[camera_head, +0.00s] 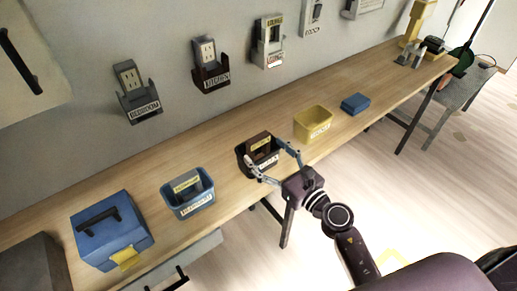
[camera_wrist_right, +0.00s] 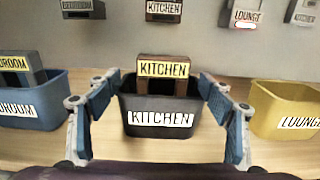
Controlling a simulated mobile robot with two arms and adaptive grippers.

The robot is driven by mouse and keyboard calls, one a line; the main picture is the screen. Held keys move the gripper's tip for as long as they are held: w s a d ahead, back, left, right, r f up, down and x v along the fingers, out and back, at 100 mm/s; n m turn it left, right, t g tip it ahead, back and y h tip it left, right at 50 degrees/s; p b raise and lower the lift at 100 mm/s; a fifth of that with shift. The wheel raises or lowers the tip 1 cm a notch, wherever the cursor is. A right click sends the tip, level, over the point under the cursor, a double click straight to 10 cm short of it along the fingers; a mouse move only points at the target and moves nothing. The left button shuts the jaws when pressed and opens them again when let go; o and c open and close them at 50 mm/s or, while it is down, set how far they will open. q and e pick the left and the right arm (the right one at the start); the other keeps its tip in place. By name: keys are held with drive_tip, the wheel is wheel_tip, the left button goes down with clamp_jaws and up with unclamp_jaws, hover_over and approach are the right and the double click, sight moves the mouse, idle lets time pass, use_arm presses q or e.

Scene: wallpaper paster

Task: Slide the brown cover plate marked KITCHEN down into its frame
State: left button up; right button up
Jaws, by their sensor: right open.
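The brown cover plate (camera_head: 259,142) with a yellow KITCHEN label stands upright in a black KITCHEN bin (camera_head: 243,151) on the bench. In the right wrist view the plate (camera_wrist_right: 163,72) sticks up above the rim of the bin (camera_wrist_right: 160,132). My right gripper (camera_head: 265,154) is open, its fingers spread to either side of the plate and bin; I cannot tell whether they touch the bin. The dark frame marked KITCHEN (camera_head: 211,72) is on the wall behind, around a pale switch panel. The plate's lower part is hidden in the bin. My left gripper is not in view.
A blue bin with a grey plate (camera_head: 188,203) and a blue toolbox (camera_head: 112,231) stand to the left. A yellow bin (camera_head: 313,123) and a blue box (camera_head: 355,103) stand to the right. BEDROOM (camera_head: 138,95) and LOUNGE (camera_head: 268,45) frames flank the KITCHEN frame.

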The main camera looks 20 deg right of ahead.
sight(261, 145)
drive_tip(key=x, duration=0.4)
drive_tip(key=shift+w+d+p, duration=0.1)
drive_tip(key=shift+w+p, duration=0.2)
drive_tip(key=shift+p, duration=0.05)
drive_tip(key=c, duration=1.3)
